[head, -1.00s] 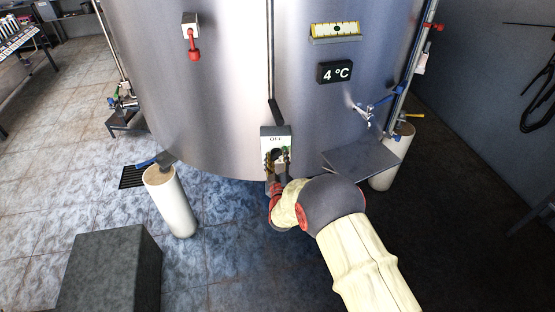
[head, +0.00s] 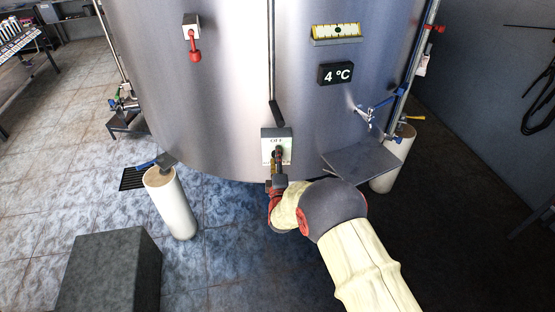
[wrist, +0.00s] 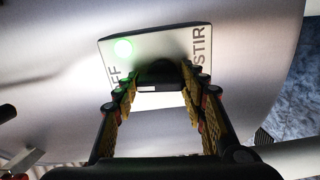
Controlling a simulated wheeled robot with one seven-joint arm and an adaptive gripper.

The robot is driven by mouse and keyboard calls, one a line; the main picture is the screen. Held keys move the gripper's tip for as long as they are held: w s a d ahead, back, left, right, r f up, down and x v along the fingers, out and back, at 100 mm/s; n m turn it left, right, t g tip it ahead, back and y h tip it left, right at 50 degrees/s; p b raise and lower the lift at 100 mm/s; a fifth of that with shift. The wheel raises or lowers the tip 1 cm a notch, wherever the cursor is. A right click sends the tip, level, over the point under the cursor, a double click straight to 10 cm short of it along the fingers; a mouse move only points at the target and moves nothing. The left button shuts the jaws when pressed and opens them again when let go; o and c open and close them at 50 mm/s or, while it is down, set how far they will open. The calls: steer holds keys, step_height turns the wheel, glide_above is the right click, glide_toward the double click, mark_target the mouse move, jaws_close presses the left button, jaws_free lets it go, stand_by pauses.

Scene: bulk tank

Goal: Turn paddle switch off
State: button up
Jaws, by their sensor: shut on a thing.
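The paddle switch is a black knob (wrist: 160,75) on a pale plate (head: 269,151) low on the tank front. The plate reads OFF at its top in the head view. In the wrist view the plate (wrist: 148,100) looks turned on its side, with OFF at the left, STIR at the right and a green light (wrist: 123,48) lit near OFF. My gripper (head: 279,163) is at the plate from below and in front. Its yellow-padded fingers, midway in the wrist view (wrist: 160,92), stand on either side of the knob, shut on it. In the head view they hide most of the knob.
The big steel tank (head: 225,90) fills the middle. A dark box (head: 110,272) and a pale tank leg (head: 172,203) stand at the left.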

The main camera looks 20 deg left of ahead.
steer(key=shift+a+n, duration=0.1)
steer(key=shift+n, duration=0.5)
steer(key=o, duration=1.2)
steer(key=shift+s, duration=0.1)
steer(key=v, duration=1.1)
steer(key=shift+s+d, duration=0.25)
steer(key=shift+s, duration=0.1)
